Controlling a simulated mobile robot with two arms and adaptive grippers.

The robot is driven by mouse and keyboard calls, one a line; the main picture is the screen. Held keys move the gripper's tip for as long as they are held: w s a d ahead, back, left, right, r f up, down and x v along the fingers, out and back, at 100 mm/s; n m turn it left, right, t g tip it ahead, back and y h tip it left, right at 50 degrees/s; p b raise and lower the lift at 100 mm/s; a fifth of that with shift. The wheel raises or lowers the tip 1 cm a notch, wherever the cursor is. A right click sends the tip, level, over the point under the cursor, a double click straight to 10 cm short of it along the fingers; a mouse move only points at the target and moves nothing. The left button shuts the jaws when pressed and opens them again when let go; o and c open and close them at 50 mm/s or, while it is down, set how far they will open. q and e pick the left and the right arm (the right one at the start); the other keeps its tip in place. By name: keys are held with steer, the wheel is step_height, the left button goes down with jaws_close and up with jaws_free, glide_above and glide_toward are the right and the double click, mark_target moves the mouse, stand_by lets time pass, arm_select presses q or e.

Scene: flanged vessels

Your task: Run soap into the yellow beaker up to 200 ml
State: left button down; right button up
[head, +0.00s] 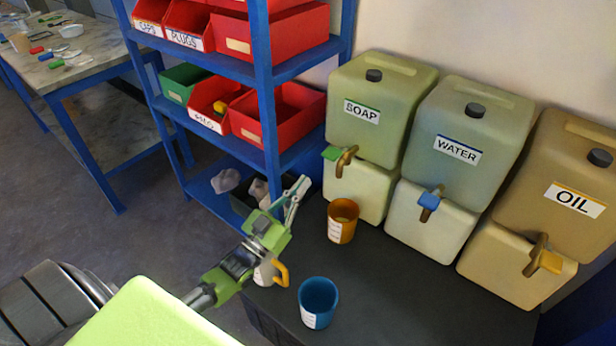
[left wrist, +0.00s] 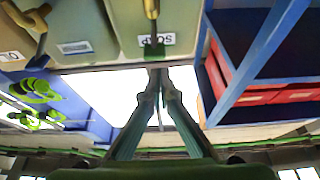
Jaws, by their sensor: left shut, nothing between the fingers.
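The soap container (head: 368,112) stands at the back, its tap (head: 346,160) low on its front with a green handle (head: 332,153). No stream shows under the tap. The yellow beaker (head: 342,222), amber with a white label, stands upright on the dark table in front of it; its fill level cannot be read. My left gripper (head: 300,188) is shut and empty, raised to the left of the beaker and short of the tap. In the left wrist view its fingertips (left wrist: 158,76) are close together, below the green tap handle (left wrist: 154,49) in the picture. My right gripper is not in view.
The water container (head: 466,130) and oil container (head: 565,190) stand to the right. A blue beaker (head: 318,305) is at the front; a white mug with a yellow handle (head: 281,272) is partly behind my left gripper. A blue shelf (head: 266,90) with red bins stands left.

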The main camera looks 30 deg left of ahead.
arm_select(q)
steer(key=shift+s+a+f+b, duration=0.15)
steer(key=shift+s+f+b, duration=0.1)
steer(key=shift+s+f, duration=0.55)
steer(key=shift+s+a+f+b, duration=0.15)
steer(key=shift+s+f+b, duration=0.05)
steer(key=shift+s+f, duration=0.55)
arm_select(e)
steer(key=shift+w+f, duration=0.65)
arm_select(q)
steer(key=shift+f, duration=0.1)
